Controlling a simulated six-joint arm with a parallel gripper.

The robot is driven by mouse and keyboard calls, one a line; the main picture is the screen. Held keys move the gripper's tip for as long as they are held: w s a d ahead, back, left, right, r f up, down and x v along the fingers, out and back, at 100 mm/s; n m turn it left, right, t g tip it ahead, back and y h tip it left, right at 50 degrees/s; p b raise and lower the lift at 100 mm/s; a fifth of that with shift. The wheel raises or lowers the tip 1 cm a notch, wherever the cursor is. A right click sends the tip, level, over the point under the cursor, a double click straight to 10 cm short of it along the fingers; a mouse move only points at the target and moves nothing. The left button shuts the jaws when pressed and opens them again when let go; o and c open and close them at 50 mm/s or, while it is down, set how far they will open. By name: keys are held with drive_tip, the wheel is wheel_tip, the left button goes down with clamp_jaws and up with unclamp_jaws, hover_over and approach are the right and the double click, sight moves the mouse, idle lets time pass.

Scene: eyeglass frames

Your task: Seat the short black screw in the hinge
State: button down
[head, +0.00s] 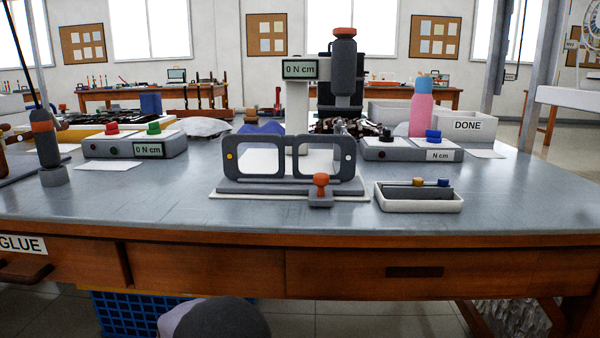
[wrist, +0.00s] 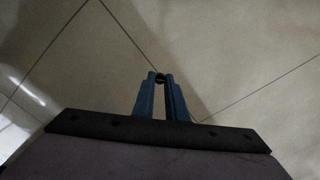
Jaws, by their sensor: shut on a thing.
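In the wrist view my gripper (wrist: 161,82) is shut, its two blue fingers close together over the floor. A small black piece (wrist: 160,76) shows between the fingertips; it fits the short black screw, but its length cannot be made out. In the head view the grey eyeglass frame (head: 282,157) stands upright in a grey holder (head: 290,186) on the bench. A yellow dot (head: 229,156) marks its left end and a pale dot (head: 347,157) its right end. The hinge itself is too small to tell. My gripper's fingers do not show in the head view.
A white-rimmed tray (head: 418,205) with small parts lies right of the holder. An orange-topped knob (head: 321,180) stands at the holder's front. A driver (head: 343,70) hangs behind the frame. Boxes with buttons (head: 135,146) stand left and right. The bench's front left is clear.

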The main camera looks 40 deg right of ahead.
idle(0.4)
drive_tip(key=a+r+n+p, duration=0.1)
drive_tip(key=a+r+p, duration=0.2)
drive_tip(key=r+p, duration=0.65)
drive_tip(key=a+r+n+p, duration=0.1)
drive_tip(key=a+r+p, duration=0.3)
drive_tip(key=r, duration=1)
drive_tip(key=a+r+n+p, duration=0.2)
drive_tip(key=r+p, duration=0.7)
drive_tip(key=r, duration=0.3)
drive_tip(key=d+r+m+p, duration=0.2)
drive_tip(key=d+r+p, duration=0.4)
drive_tip(key=r+p, duration=0.65)
drive_tip(key=d+r+m+p, duration=0.2)
drive_tip(key=d+r+p, duration=0.4)
drive_tip(key=r+p, duration=0.6)
drive_tip(key=d+r+m+p, duration=0.3)
drive_tip(key=d+r+p, duration=0.3)
drive_tip(key=d+p, duration=0.7)
drive_tip(key=s+d+r+m+p, duration=0.2)
drive_tip(key=d+p, duration=0.3)
drive_tip(key=p, duration=0.1)
drive_tip(key=s+d+r+m+p, duration=0.2)
drive_tip(key=s+d+p, duration=0.1)
drive_tip(key=d+p, duration=0.3)
drive_tip(key=s+d+r+m+p, duration=0.2)
drive_tip(key=s+d+r+p, duration=0.1)
drive_tip(key=d+p, duration=0.3)
drive_tip(key=shift+d+p, duration=0.2)
drive_tip(key=shift+p, duration=0.7)
